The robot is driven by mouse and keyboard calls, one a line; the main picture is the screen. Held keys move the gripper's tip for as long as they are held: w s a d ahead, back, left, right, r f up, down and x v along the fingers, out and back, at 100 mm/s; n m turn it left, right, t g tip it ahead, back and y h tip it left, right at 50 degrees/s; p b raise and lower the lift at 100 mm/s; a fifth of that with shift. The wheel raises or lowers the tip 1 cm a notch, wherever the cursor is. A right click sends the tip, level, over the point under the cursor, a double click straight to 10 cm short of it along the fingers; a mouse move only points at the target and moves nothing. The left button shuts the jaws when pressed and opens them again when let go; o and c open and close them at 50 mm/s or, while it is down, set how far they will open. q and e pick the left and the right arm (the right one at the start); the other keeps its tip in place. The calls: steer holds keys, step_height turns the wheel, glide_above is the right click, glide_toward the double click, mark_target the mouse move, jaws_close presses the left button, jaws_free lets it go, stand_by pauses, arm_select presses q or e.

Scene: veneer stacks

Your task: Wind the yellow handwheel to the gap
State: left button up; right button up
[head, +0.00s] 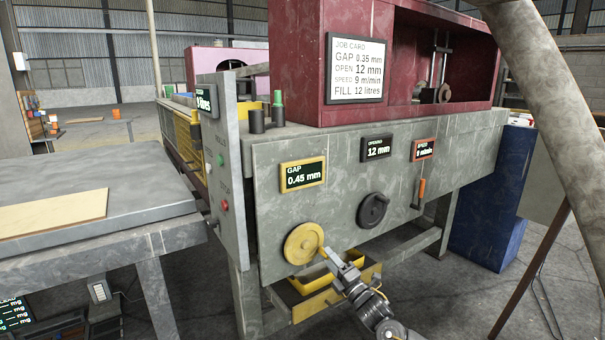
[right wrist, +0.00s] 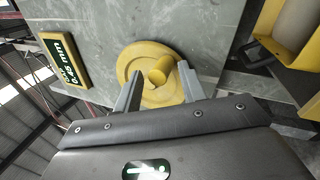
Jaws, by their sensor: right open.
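The yellow handwheel (head: 301,244) is on the front panel of the grey machine, below the GAP display (head: 303,174), which reads 0.45 mm. The job card (head: 356,68) lists GAP 0.35 mm. My right gripper (head: 336,257) is just in front of the wheel's lower right side. In the right wrist view the gripper (right wrist: 159,78) is open, its fingers on either side of the yellow knob (right wrist: 160,70) that sticks out from the wheel (right wrist: 132,61). I cannot tell whether either finger touches the knob. My left gripper is not in view.
A black handwheel (head: 373,210) and an orange-handled lever (head: 421,188) are to the right on the panel. A yellow tray (head: 318,277) is below the wheel. A grey table with a wooden sheet (head: 55,213) stands at left. Displays show opening 12 mm and speed 9 m/min.

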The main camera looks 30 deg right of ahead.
arm_select(q)
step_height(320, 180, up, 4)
steer(key=p, duration=0.3)
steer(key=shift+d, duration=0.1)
arm_select(e)
steer(key=s, duration=0.6)
steer(key=shift+d, duration=0.15)
steer(key=shift+s, duration=0.1)
